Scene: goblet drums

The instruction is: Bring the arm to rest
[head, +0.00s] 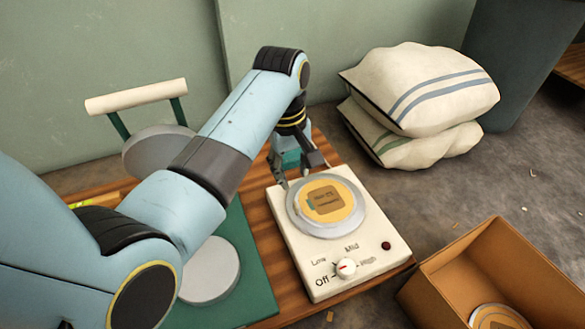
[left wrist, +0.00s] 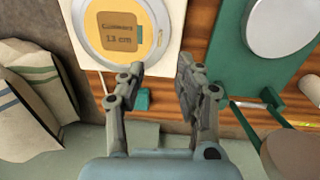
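My left arm reaches in from the left across the head view. Its left gripper (head: 299,170) is behind the white hot plate (head: 315,255), near its back edge. In the left wrist view the two fingers of this gripper (left wrist: 158,82) stand apart with nothing between them. A yellow-orange disc with a brown label (head: 325,199) lies on the hot plate's round top; the label reads "13 cm" in the left wrist view (left wrist: 124,34). The hot plate's knob (head: 346,267) has Off, Low, Mid and High around it. My right gripper does not show.
A green-based press (head: 250,265) with a white handle (head: 136,97) stands left of the hot plate, partly hidden by my arm. Both are on a wooden board (head: 262,212). Two stacked sacks (head: 430,95) lie at back right. An open cardboard box (head: 450,285) holds a disc (head: 497,318).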

